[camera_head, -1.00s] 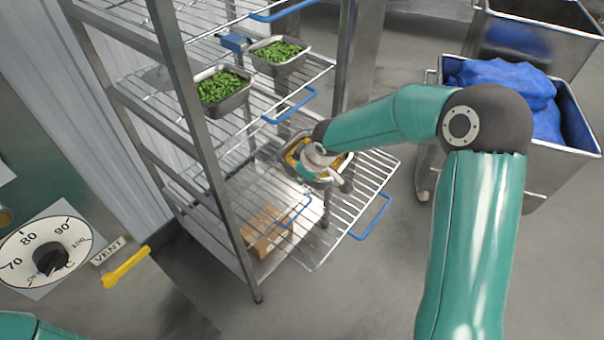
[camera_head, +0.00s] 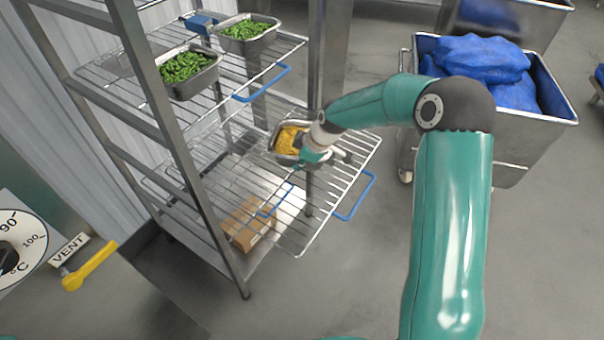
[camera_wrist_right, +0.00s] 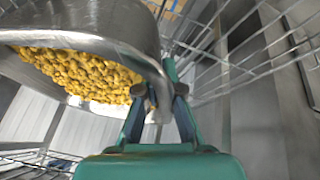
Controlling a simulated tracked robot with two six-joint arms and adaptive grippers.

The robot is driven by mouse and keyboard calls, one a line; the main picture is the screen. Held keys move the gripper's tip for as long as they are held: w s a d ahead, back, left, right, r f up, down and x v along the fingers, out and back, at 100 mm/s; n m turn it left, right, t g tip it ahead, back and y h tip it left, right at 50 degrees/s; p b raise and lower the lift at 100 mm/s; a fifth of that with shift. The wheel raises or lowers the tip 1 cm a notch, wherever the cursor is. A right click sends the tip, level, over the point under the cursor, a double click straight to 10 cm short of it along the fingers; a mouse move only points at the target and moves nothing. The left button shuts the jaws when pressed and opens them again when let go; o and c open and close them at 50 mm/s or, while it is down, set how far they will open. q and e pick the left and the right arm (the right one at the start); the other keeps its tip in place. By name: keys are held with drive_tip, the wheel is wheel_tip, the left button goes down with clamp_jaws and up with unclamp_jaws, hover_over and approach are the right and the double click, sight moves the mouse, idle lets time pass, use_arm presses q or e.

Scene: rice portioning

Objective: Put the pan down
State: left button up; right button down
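The metal pan (camera_head: 274,146) holds yellow food and is over the pulled-out lower wire shelf (camera_head: 335,180). My right gripper (camera_head: 301,157) is at the pan's near right side. In the right wrist view, its fingers (camera_wrist_right: 160,105) are closed on the rim of the pan (camera_wrist_right: 110,25), which looks tilted in that view. I cannot tell whether the pan's base touches the wires. The gripper hides part of the pan in the head view. My left gripper is not in view.
Two pans of green food, one in front (camera_head: 200,84) and one behind (camera_head: 270,38), stand on the shelf above. A rack post (camera_head: 315,60) rises close beside the pan. A cardboard box (camera_head: 247,224) lies below. A cart with blue bags (camera_head: 485,70) stands right.

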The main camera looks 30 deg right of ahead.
wheel_tip(320, 180, down, 5)
drive_tip(key=shift+w+b, duration=0.1)
drive_tip(key=shift+b, duration=1)
drive_tip(key=shift+r, duration=0.1)
drive_tip(key=c, duration=1.3)
unclamp_jaws()
drive_tip(key=p+v, duration=0.3)
drive_tip(key=v, duration=0.9)
drive_tip(key=shift+p, duration=0.4)
